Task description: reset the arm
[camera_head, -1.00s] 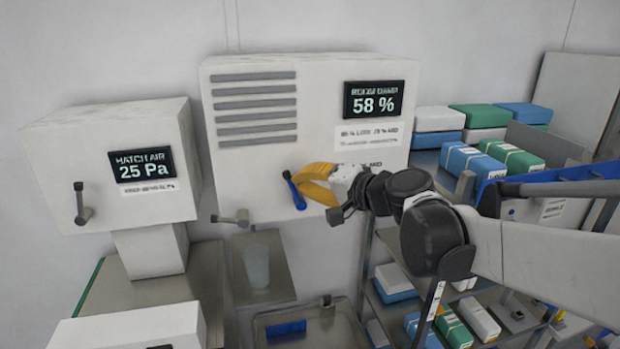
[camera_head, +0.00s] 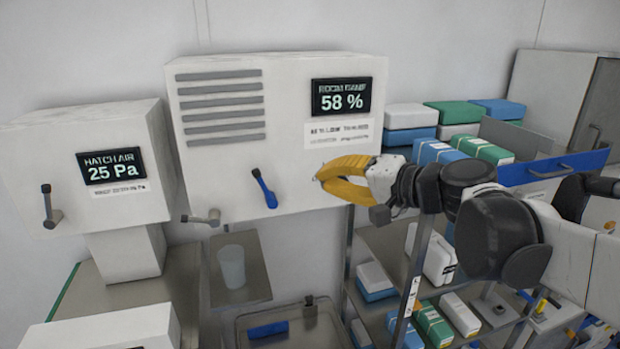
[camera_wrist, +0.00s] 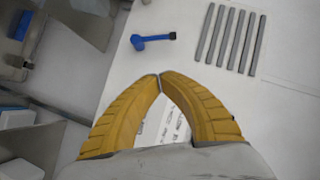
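My gripper (camera_head: 325,178) has yellow fingers and is in front of the right part of the white room-humidity cabinet (camera_head: 290,215). In the wrist view the gripper (camera_wrist: 159,76) has its fingertips together, with an empty gap between the curved fingers behind the tips. It holds nothing. The blue lever handle (camera_head: 264,188) on the cabinet front is to the left of the gripper and apart from it. The blue handle also shows in the wrist view (camera_wrist: 150,42), beyond the fingertips. My arm reaches in from the right.
A smaller white cabinet (camera_head: 60,215) reading 25 Pa stands at the left. A translucent cup (camera_head: 231,266) stands on a metal shelf below. A metal tray (camera_head: 320,335) holds a blue item. Shelves at the right carry green, blue and white boxes (camera_head: 480,150); a blue-fronted drawer (camera_head: 550,168) sits beside them.

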